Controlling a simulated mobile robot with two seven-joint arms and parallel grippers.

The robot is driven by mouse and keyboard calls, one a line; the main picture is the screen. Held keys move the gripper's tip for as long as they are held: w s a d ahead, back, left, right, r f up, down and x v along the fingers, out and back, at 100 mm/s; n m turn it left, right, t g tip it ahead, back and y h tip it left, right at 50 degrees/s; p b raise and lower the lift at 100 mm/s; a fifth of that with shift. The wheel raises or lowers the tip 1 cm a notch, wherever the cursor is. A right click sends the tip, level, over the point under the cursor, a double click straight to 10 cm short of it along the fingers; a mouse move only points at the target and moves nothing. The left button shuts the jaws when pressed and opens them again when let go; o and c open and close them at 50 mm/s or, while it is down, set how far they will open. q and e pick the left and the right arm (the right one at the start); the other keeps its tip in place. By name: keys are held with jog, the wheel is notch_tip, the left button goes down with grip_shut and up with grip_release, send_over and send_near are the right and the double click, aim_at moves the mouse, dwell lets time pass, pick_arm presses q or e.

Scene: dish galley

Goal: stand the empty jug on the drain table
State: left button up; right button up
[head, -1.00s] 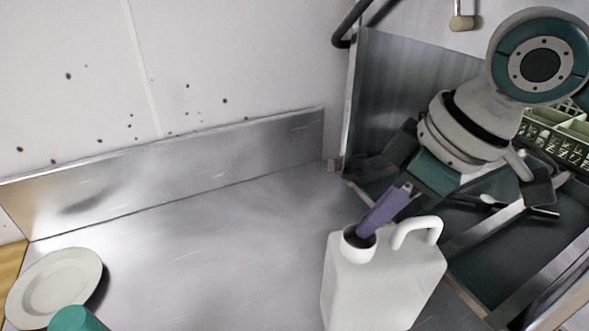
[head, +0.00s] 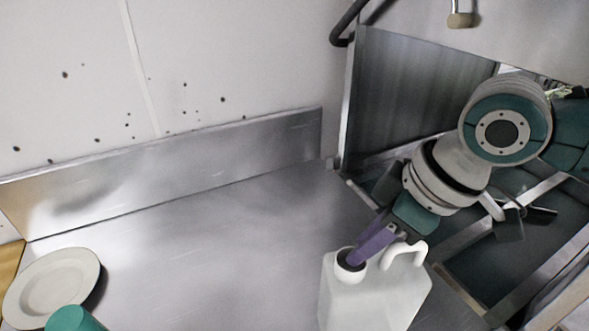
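The white jug (head: 372,300), with a round open mouth and a looped handle, is at the bottom middle-right of the head view. It looks upright, and its base is cut off by the lower edge, so I cannot tell whether it touches the table. My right gripper (head: 366,249) reaches down from the upper right. Its purple finger goes into the jug's mouth, and it appears shut on the neck rim; the other finger is hard to make out. The steel drain table (head: 220,260) spreads to the left of the jug. My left gripper is out of view.
A cream plate (head: 50,287) and a teal rounded item (head: 74,319) sit at the table's left end. A steel backsplash (head: 200,160) runs along the wall. A dark basin (head: 480,265) with metal rails lies right. The table's middle is clear.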

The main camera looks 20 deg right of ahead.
jog(key=shift+o, duration=0.4)
jog(key=shift+r, duration=0.15)
jog(key=v, duration=1.1)
jog(key=s+a+f+m, duration=0.1)
jog(key=s+a+f, duration=0.4)
jog(key=s+a, duration=0.2)
jog(key=s+d+f+m+h, duration=0.1)
jog(key=s+d+m+h, duration=0.1)
jog(key=s+m, duration=0.2)
jog(key=shift+s+d+f+p, duration=0.3)
jog(key=shift+s+d+f, duration=0.1)
jog(key=shift+s, duration=0.7)
